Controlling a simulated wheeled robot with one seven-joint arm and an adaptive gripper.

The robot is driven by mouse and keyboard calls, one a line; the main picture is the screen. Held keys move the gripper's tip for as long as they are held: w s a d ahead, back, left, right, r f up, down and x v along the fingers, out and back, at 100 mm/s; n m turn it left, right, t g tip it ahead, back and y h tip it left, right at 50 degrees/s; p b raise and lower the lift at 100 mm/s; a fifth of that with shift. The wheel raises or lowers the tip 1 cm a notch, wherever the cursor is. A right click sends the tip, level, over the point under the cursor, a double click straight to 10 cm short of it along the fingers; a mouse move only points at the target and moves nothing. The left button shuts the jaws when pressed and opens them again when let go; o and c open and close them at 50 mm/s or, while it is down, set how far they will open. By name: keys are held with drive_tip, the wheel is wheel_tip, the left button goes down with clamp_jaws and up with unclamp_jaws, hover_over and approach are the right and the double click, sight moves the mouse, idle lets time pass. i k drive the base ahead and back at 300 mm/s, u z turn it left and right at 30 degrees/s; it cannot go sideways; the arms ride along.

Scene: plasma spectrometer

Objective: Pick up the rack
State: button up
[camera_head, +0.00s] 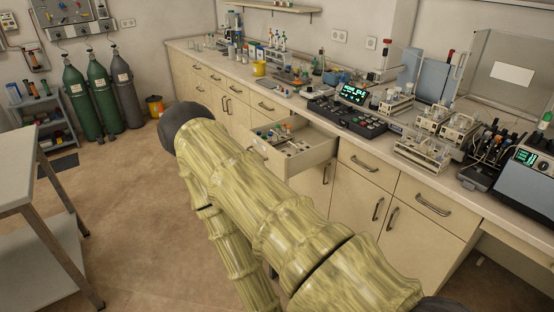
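Several clear racks with vials stand on the right part of the counter. One rack (423,152) is at the counter's front edge, another rack (460,131) is behind it to the right, and a third rack (434,115) is further back. A smaller rack (396,103) is to their left. I cannot tell which one the task means. My arm, with a yellow-green ribbed surface, crosses the middle of the view, apart from the racks in the picture. My gripper does not show.
An open drawer (316,157) with small items juts from the counter (420,178). A black control panel (345,118) is left of the racks, and a blue-grey instrument (530,175) is right. A table (22,165) and gas cylinders (102,92) stand left. Floor between is clear.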

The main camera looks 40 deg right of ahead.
sight(290, 151)
drive_tip(key=u, duration=0.35)
drive_tip(key=i, duration=1.05)
drive_tip(key=z, duration=0.3)
drive_tip(key=i, duration=0.85)
drive_tip(key=z, duration=0.85)
